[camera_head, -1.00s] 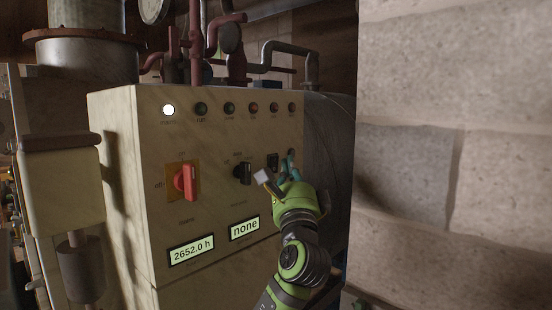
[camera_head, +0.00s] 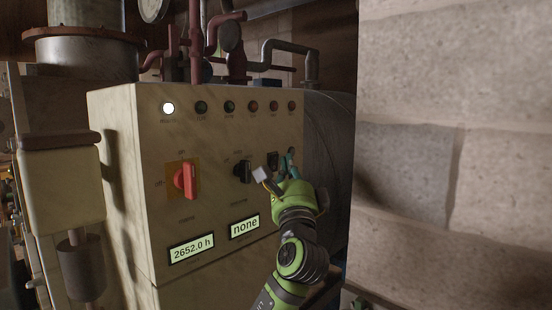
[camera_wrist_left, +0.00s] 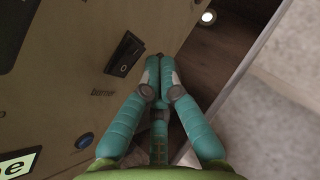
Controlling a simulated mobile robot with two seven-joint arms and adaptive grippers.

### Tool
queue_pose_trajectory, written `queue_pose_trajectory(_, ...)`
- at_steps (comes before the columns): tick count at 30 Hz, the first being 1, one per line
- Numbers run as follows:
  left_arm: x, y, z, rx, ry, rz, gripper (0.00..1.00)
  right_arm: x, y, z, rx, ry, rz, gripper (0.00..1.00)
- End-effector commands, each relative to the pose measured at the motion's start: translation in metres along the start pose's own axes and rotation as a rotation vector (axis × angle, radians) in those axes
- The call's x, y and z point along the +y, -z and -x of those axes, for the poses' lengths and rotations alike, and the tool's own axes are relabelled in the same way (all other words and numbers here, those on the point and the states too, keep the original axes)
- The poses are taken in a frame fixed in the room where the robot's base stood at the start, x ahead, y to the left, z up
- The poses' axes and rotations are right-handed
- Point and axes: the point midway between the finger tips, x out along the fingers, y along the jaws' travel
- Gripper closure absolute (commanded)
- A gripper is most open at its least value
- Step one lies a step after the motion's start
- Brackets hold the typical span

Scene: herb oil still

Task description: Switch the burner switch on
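The burner switch (camera_wrist_left: 125,55) is a black rocker on the cream panel, with the word "burner" printed below it in the left wrist view. An "O" mark shows on its face; I cannot tell which end is pressed in. In the head view the black switch (camera_head: 272,160) is just left of my left gripper (camera_head: 290,158). In the left wrist view the teal fingers of my left gripper (camera_wrist_left: 160,62) are together, with nothing visible between them. Their tips are right of the switch, apart from it in the picture, near the panel's right edge. My right gripper is not in view.
The control panel (camera_head: 222,130) also carries a red rotary switch (camera_head: 186,181), a black selector (camera_head: 243,171), a lit white lamp (camera_head: 168,108) and a display reading "none" (camera_head: 244,227). A blue button (camera_wrist_left: 84,140) is below the burner label. A stone wall (camera_head: 455,150) stands at the right.

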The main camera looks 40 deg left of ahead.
Motion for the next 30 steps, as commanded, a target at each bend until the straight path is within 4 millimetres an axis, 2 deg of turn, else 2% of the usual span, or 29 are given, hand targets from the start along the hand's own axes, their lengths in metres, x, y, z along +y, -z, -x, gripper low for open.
queue_pose_trajectory(30,0.0044,-0.0044,-0.0060,0.000,0.000,0.000,1.00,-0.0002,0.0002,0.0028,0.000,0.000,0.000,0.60)
